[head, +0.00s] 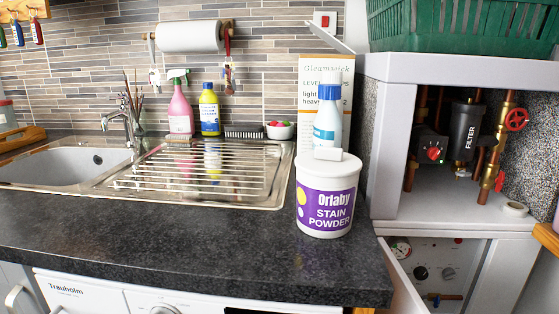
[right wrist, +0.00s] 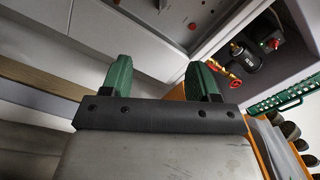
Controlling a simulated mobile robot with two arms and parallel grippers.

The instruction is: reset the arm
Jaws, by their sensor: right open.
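My right gripper (right wrist: 158,76) shows in the right wrist view, with two green fingers spread apart. Nothing is between the fingers. Beyond the fingertips are pale cabinet panels and a grey-white control panel (right wrist: 188,12). Neither gripper shows in the head view, and my left gripper is in no view.
The dark worktop (head: 180,245) carries a stain powder tub (head: 327,212), a blue-capped bottle (head: 328,117) and a steel sink (head: 45,172). A white cabinet (head: 385,200) with pipes and a filter (head: 466,135) stands right. An orange wooden rack (right wrist: 268,150) lies right of my gripper.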

